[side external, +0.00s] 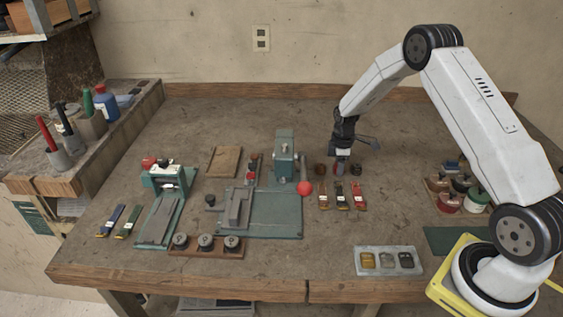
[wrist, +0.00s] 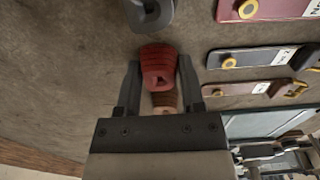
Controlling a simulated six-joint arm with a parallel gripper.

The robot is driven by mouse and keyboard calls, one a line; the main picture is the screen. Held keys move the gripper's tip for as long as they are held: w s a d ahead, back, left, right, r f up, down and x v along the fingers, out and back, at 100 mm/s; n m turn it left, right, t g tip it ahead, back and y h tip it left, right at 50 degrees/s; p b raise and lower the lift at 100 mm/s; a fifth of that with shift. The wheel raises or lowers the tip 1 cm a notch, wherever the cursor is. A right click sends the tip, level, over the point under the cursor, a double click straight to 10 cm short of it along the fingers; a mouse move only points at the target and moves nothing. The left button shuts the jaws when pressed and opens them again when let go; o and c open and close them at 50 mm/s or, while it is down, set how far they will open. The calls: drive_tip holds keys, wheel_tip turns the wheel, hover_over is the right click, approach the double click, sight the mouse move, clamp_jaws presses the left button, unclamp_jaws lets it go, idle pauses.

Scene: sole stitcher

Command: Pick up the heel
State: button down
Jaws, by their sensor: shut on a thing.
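My gripper (wrist: 158,64) is shut on a red ridged heel (wrist: 160,72), with one finger on each side of it. In the side external view my gripper (side external: 341,160) points down close to the bench, and the held heel shows small at its tip. A brown heel (wrist: 165,101) lies past the held one in the wrist view, and it stands left of my gripper in the side external view (side external: 321,168). A dark grey heel (wrist: 152,13) sits on the other side, also seen right of my gripper (side external: 356,169). I cannot tell whether the red heel touches the bench.
Three tagged strips (side external: 341,195) lie in front of the heels. A green press with a red-knobbed lever (side external: 305,188) stands close on the left. A grey tray (side external: 389,261) with metal pieces is at the front. Bare bench (side external: 410,150) lies to the right.

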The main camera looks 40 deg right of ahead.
drive_tip(key=shift+r, duration=0.8)
drive_tip(key=s+a+r, duration=0.2)
drive_tip(key=s+r, duration=0.3)
drive_tip(key=s, duration=0.1)
drive_tip(key=s+a+r, duration=0.2)
drive_tip(key=s+r, duration=0.4)
drive_tip(key=s, duration=0.1)
drive_tip(key=shift+a+r, duration=0.15)
drive_tip(key=shift+a, duration=0.1)
drive_tip(key=shift+s+r, duration=0.1)
